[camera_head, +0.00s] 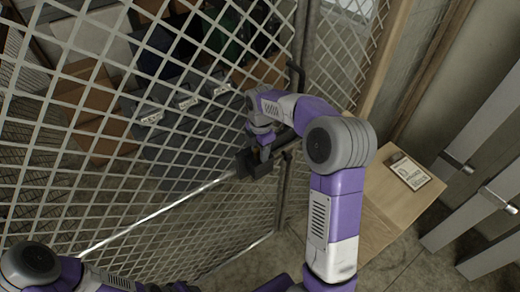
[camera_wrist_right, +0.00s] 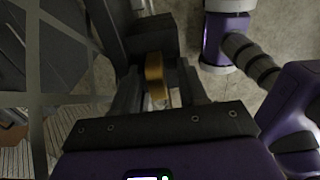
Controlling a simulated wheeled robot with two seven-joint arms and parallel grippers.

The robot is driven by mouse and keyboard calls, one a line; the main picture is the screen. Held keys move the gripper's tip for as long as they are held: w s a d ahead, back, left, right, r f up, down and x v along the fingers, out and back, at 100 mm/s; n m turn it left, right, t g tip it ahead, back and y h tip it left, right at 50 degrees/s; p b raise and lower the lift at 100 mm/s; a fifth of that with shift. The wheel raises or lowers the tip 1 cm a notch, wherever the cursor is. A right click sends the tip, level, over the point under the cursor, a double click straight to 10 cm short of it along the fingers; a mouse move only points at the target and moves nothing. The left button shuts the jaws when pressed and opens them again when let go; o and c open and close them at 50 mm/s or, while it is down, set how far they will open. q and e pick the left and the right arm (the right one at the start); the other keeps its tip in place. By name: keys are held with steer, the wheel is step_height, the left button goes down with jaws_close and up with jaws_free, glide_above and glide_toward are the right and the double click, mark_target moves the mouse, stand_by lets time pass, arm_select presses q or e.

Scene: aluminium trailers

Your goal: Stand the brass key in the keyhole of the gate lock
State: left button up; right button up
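The brass key (camera_wrist_right: 154,75) shows in the right wrist view between the two fingers of my right gripper (camera_wrist_right: 158,85), which look closed on it. The dark block of the gate lock (camera_wrist_right: 150,38) lies just beyond the key. The key's far end meets the lock's edge in the picture; whether it is inside the keyhole is hidden. In the head view my right gripper (camera_head: 260,160) is at the dark lock on the mesh gate, and the key is too small or hidden there. Part of my left arm shows at the lower left; its gripper is out of view.
The wire mesh gate (camera_head: 150,190) fills the left, with boxes (camera_head: 92,105) and grey bins (camera_head: 150,105) behind it. A wooden cabinet (camera_head: 385,215) with a label card (camera_head: 408,172) stands right of my right arm. Pale metal posts (camera_head: 480,170) stand at far right.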

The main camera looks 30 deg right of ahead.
steer(key=shift+w+r, duration=0.2)
steer(key=shift+r, duration=0.1)
step_height(320, 180, up, 7)
steer(key=shift+s+r+p, duration=0.1)
steer(key=shift+p, duration=0.2)
steer(key=shift+s, duration=0.1)
stand_by(0.4)
